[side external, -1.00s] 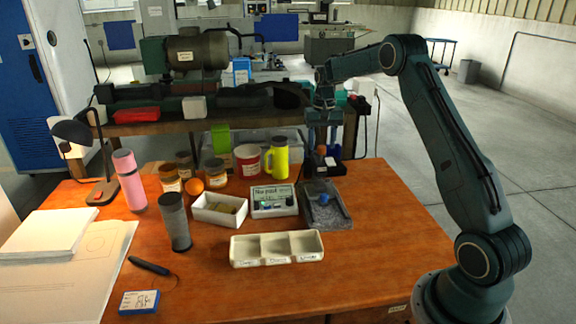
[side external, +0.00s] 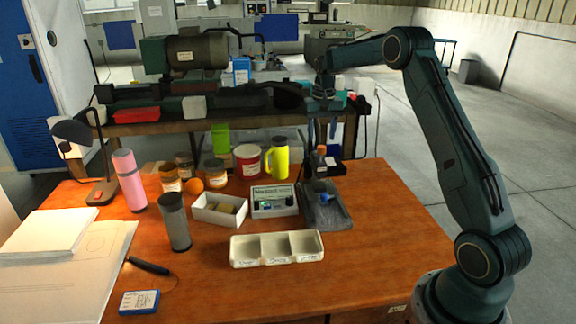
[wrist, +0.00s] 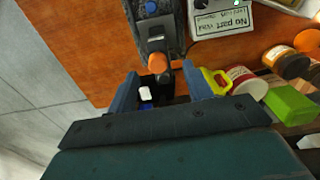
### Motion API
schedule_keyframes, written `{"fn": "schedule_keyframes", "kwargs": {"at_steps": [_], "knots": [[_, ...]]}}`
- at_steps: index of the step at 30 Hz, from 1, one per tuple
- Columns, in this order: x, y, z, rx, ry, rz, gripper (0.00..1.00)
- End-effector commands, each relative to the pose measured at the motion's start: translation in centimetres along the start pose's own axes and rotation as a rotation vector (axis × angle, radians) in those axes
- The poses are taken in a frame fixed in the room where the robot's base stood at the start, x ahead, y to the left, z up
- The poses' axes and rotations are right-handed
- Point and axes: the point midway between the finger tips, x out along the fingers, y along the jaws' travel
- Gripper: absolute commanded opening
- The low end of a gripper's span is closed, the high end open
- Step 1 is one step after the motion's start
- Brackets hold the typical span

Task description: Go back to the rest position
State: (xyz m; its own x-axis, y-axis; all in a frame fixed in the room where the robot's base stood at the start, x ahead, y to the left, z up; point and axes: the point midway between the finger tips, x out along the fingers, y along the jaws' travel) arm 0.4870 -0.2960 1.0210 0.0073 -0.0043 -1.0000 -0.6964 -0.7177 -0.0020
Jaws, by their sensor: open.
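My gripper (side external: 321,140) hangs above the back right of the orange-brown table (side external: 380,235). An orange-capped item shows just past the gap. A grey slab-like tray (side external: 336,217) with a blue knob (side external: 326,198) lies on the table in front of the gripper.
A white three-compartment tray (side external: 277,261), a white box (side external: 205,222) and a labelled instrument (side external: 275,210) stand mid-table. A yellow mug (side external: 277,160), red-and-white tin (side external: 247,163) and several jars stand behind. The table's right side is clear.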

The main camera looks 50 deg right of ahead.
Motion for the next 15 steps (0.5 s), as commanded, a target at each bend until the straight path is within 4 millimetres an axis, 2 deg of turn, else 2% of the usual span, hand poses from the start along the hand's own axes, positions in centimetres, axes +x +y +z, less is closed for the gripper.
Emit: {"fn": "schedule_keyframes", "kwargs": {"at_steps": [8,15], "knots": [[-4.7,-2.4,3.6,-0.080,0.051,-0.013,0.51],[-9.2,-4.4,8.8,-0.176,0.108,-0.030,0.51]]}}
